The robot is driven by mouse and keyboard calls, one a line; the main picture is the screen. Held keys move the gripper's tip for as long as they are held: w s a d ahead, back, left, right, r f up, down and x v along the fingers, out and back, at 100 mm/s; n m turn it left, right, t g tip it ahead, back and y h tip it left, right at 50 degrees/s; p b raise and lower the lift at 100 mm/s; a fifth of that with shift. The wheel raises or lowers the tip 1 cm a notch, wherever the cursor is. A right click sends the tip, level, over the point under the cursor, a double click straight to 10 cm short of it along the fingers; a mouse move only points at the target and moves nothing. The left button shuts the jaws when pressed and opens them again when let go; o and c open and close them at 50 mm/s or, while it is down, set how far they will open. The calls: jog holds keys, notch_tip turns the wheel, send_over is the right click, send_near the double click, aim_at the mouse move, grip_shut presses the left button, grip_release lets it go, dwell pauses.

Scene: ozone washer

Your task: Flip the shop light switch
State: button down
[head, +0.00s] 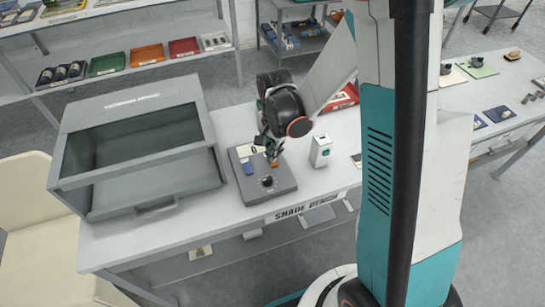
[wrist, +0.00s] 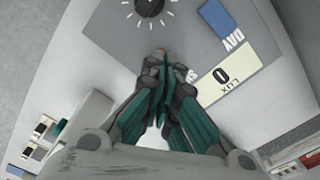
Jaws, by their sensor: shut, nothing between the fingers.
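A grey control box (head: 284,188) stands on the bench. It carries a black dial (head: 267,181), a blue rocker (head: 248,168) and a small orange piece (head: 275,163), perhaps a switch. In the wrist view the blue rocker (wrist: 222,18) is marked DAY. A label starting with S beside the fingertips is mostly hidden. My gripper (head: 272,155) is shut and empty, pointing down at the orange piece. In the wrist view its fingertips (wrist: 160,60) cover most of that piece. I cannot tell whether they touch it or which way it is set.
A cream display (wrist: 226,76) reads 0 LUX beside the fingers. A large grey open-fronted cabinet (head: 135,150) stands left of the box. A small white container (head: 320,151) stands close on the right.

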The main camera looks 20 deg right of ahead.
jog(key=shift+r+p, duration=1.1)
jog(key=shift+r, duration=0.85)
jog(key=shift+r, duration=0.1)
notch_tip(320, 180, up, 12)
jog(key=f+n+t, duration=0.1)
jog(key=n+t, duration=0.2)
jog(key=n, duration=0.2)
send_over(274, 164)
jog(key=s, duration=0.4)
jog(key=s+r+n+t, duration=0.4)
jog(key=s+r+n, duration=0.3)
jog(key=s+r, duration=0.2)
jog(key=shift+s+b, duration=0.4)
jog(key=shift+s, duration=0.5)
